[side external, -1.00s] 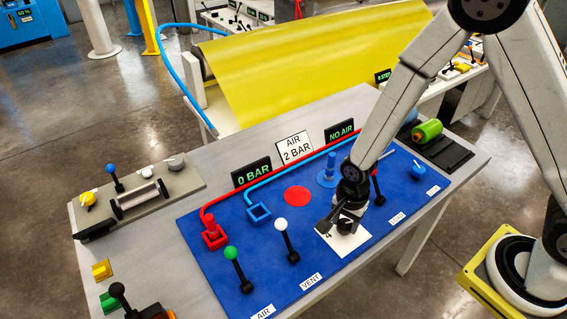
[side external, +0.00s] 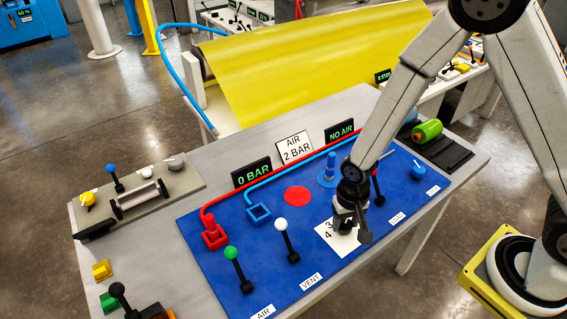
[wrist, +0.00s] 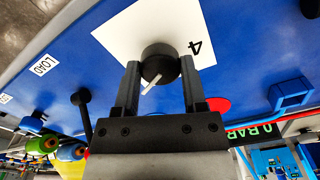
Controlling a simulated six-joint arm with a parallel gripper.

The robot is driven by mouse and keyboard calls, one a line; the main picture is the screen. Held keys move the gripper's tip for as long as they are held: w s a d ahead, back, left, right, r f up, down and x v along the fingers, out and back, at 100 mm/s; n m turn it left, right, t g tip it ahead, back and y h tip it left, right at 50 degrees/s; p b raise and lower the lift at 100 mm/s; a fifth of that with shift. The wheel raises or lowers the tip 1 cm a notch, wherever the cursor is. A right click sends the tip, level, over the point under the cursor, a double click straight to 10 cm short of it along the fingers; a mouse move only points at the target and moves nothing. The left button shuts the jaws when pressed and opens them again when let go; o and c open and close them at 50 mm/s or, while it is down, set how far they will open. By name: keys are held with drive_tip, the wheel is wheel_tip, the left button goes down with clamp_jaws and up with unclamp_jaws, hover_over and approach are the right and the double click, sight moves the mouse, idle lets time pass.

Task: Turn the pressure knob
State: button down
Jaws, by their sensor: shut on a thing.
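The pressure knob (wrist: 158,58) is round and black with a white pointer line. It stands on a white plate (wrist: 112,38) with a printed 4 beside it in the wrist view. My gripper (wrist: 158,70) has one finger on each side of the knob and is shut on it. The pointer runs toward the lower left of the wrist view, away from the 4. In the side view my gripper (side external: 350,219) hides the knob; the plate (side external: 328,238) shows 3 and 4 at its left. A display (side external: 252,174) reads 0 BAR, and a sign (side external: 296,148) reads AIR 2 BAR.
The green-topped lever (side external: 236,268) and white-topped lever (side external: 286,240) stand left of my gripper.

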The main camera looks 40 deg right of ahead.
sight(346, 223)
drive_tip(key=n, duration=0.7)
idle(0.4)
drive_tip(key=shift+c, duration=0.7)
unclamp_jaws()
drive_tip(key=shift+r, duration=0.1)
drive_tip(key=shift+r, duration=3.8)
